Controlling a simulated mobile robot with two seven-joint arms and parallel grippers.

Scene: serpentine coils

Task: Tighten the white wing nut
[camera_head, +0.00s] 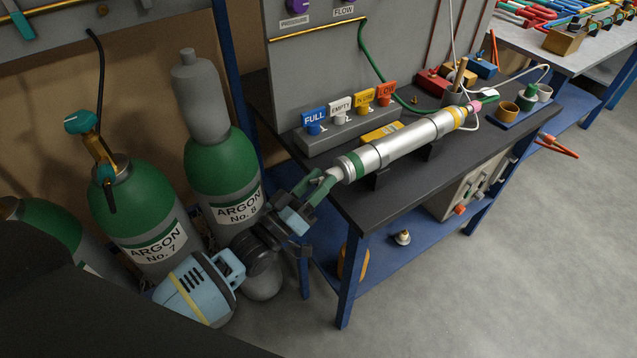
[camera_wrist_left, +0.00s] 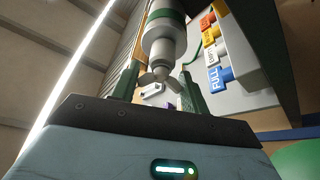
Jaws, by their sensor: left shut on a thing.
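A silver cylinder (camera_head: 395,146) with a green band lies in cradles on the dark bench; its near end also shows in the left wrist view (camera_wrist_left: 164,40). The white wing nut (camera_wrist_left: 158,77) sits at this near end, looking pale grey, with its wings spread. My left gripper (camera_head: 327,182) reaches the cylinder's near end from the lower left. In the left wrist view its two green fingers (camera_wrist_left: 157,88) stand on either side of the wing nut and are shut on it. In the head view the fingers mostly hide the nut. My right gripper is not in view.
Argon bottles (camera_head: 146,215) stand close to my left arm. A stand with FULL, EMPTY and other coloured tags (camera_head: 345,128) is behind the cylinder. The bench's front edge and blue leg (camera_head: 350,280) are just right of my gripper. The floor at right is clear.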

